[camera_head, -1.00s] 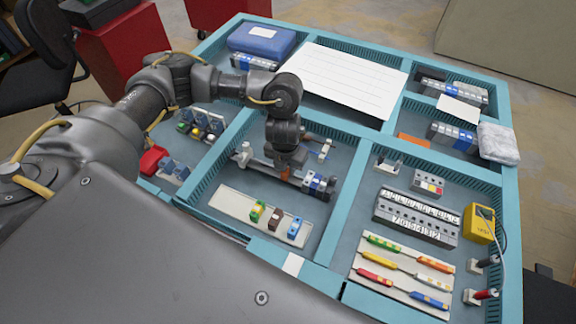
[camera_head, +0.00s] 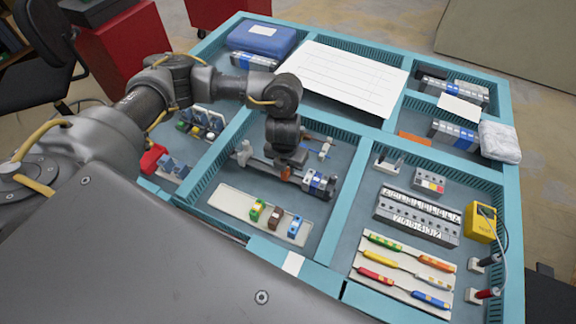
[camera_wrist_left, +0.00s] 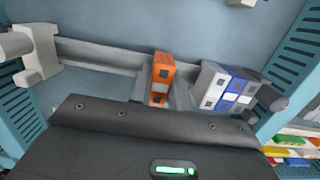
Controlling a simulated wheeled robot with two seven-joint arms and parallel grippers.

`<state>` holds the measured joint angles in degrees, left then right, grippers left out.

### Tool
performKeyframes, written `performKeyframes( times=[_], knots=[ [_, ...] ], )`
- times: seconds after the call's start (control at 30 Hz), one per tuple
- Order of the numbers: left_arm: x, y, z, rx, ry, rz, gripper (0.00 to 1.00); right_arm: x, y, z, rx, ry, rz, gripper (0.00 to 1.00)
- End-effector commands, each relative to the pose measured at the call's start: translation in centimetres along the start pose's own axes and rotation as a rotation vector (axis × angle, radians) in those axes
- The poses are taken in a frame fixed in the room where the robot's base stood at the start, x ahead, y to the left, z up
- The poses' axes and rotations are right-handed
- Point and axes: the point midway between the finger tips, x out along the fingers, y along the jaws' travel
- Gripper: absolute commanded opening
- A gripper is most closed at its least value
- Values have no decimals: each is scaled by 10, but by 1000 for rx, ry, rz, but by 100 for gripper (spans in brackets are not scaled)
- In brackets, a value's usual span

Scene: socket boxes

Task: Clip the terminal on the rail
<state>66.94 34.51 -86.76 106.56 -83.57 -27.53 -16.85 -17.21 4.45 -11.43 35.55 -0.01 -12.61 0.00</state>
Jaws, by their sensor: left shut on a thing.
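The orange terminal (camera_wrist_left: 160,78) is between the fingers of my left gripper (camera_wrist_left: 158,95), which is shut on it. In the head view the orange terminal (camera_head: 286,174) shows as a small patch under my left gripper (camera_head: 288,166). It is at the grey rail (camera_wrist_left: 100,54), left of a block of grey, white and blue terminals (camera_wrist_left: 228,84), with a small gap between them. I cannot tell whether it is seated on the rail. The rail (camera_head: 258,164) runs between end supports in the blue-walled compartment. My right gripper is not in view.
A pale strip (camera_head: 235,203) in front of the rail bears green-yellow (camera_head: 257,210), brown (camera_head: 274,218) and blue (camera_head: 294,227) terminals. Teal dividers (camera_head: 342,190) bound the compartment. A yellow meter (camera_head: 481,222) and colored-handled tools (camera_head: 402,268) lie to the right.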

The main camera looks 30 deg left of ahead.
Motion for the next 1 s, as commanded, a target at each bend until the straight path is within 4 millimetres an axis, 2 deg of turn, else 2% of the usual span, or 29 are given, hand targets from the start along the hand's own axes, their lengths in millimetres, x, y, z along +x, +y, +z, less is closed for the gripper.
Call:
performKeyframes(
  times=[0.7, 0.73, 0.9, 1.0],
  knots=[
    [12, 0, -2, 0, 1, 0, 0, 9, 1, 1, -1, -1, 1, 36],
    [12, 0, -2, 0, 1, 0, 20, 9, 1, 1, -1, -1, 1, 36],
    [12, 1, -2, 0, 1, 2, 42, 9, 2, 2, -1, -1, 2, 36],
    [12, 1, -2, -1, 2, 3, 44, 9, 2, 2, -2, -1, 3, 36]
  ],
)
